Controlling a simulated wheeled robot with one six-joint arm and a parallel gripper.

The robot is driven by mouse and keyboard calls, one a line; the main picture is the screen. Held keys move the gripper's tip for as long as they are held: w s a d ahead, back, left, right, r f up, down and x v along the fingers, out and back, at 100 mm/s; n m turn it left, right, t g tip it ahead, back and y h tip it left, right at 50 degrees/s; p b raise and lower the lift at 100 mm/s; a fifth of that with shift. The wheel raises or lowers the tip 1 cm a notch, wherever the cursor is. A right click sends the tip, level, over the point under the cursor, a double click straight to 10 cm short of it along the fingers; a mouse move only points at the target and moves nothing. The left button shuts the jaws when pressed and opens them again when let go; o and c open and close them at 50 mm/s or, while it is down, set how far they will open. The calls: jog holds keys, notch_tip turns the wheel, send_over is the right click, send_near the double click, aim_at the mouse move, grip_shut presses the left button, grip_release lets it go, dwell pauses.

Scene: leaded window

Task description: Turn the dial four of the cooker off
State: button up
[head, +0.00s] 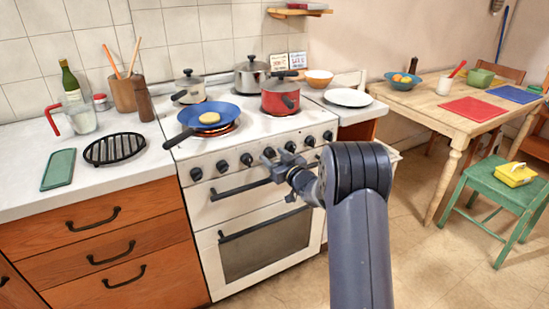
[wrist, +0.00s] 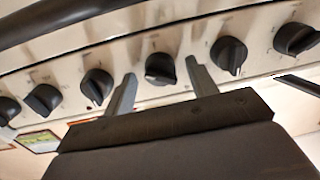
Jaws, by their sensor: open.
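The white cooker (head: 205,205) has a row of several black dials along its front panel. Dial four (head: 269,152) is the middle one of the row. In the wrist view, which looks upside down, dial four (wrist: 160,68) sits between my two fingers, with a gap on each side. Its grip bar lies at a different angle from its neighbours' bars. My gripper (head: 276,158) is open and empty at the front panel; it also shows in the wrist view (wrist: 160,72). I cannot tell how far the fingertips reach around the dial.
Neighbouring dials (wrist: 97,86) and (wrist: 229,55) stand close outside my fingers. The oven handle (head: 240,188) runs below the panel. A blue pan (head: 205,112) sits on a glowing red burner (head: 228,131). A red pot (head: 281,97) stands at the right.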

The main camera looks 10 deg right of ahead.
jog(key=shift+c, duration=0.4)
jog(key=c, duration=0.9)
